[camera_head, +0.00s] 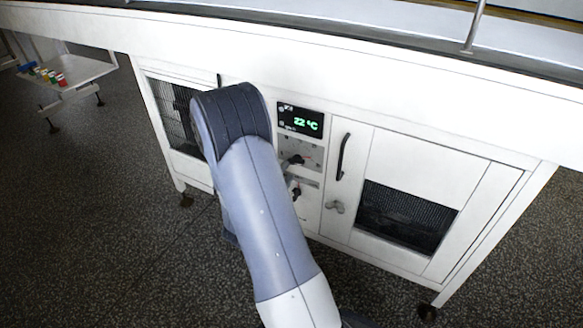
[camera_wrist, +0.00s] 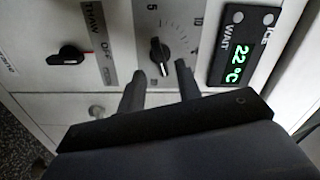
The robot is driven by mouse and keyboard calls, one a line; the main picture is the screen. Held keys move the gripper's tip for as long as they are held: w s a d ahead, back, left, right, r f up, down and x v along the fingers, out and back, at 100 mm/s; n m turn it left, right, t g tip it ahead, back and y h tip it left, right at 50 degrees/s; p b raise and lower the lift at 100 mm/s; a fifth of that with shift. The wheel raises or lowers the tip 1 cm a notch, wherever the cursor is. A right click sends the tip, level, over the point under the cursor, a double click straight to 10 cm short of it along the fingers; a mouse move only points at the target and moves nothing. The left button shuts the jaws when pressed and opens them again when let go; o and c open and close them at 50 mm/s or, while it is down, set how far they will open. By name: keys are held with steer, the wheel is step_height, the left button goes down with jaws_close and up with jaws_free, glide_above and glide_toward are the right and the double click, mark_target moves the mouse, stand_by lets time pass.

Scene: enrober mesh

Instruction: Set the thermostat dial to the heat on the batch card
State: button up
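The thermostat dial (camera_wrist: 158,50) is a black knob on a pale panel with a printed scale showing 5 and 10. It also shows in the head view (camera_head: 296,160), beside my arm. Its exact setting is too small to tell. The display (camera_wrist: 238,62) next to it reads 22 °C in green, with ICE and WAIT labels; the head view shows it too (camera_head: 301,121). My gripper (camera_wrist: 160,68) is open, its two fingers apart near the dial, one on either side in the picture. Whether they touch it I cannot tell. I see no batch card.
A second black knob (camera_wrist: 68,55) with a red mark sits by the THAW/OFF label. The white cabinet has a black door handle (camera_head: 343,156), a grey latch (camera_head: 335,207) and a dark mesh grille (camera_head: 405,215). A side table (camera_head: 85,72) with small coloured items stands at left.

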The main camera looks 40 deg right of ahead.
mark_target(294, 164)
steer(key=shift+b+x, duration=0.3)
steer(key=shift+x, duration=2.1)
steer(key=c, duration=0.6)
